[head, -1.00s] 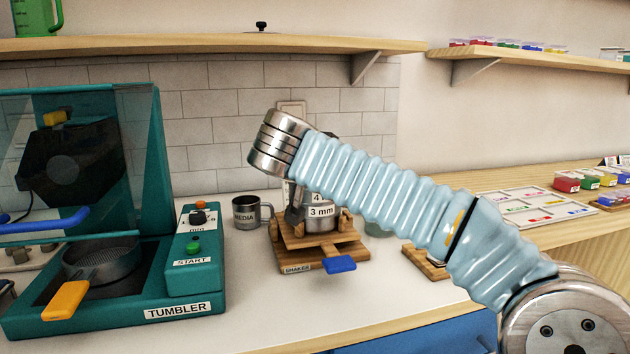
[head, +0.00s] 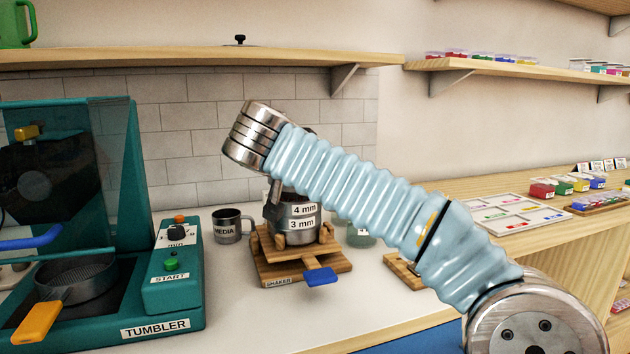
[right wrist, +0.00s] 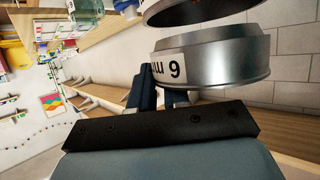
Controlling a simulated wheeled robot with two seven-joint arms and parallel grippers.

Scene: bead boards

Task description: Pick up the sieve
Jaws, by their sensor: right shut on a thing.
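A stack of metal sieves (head: 298,229) labelled 4 mm and 3 mm stands on the wooden shaker (head: 290,261); my right arm partly covers its top. In the right wrist view my right gripper (right wrist: 163,92) is shut on a metal sieve (right wrist: 215,68), whose turned label appears to read 6 mm. Its dark fingers are at the sieve's near side, and the exact grip is partly hidden. Another round metal rim (right wrist: 200,10) shows beyond this sieve. In the head view my right arm hides most of the gripper. My left gripper is not in view.
The teal tumbler (head: 170,288) stands left of the shaker, with a metal MEDIA mug (head: 228,227) between them. A blue handle (head: 321,277) sticks out at the shaker's front. Sorting trays (head: 500,213) lie at the right. A shelf (head: 200,57) runs above.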

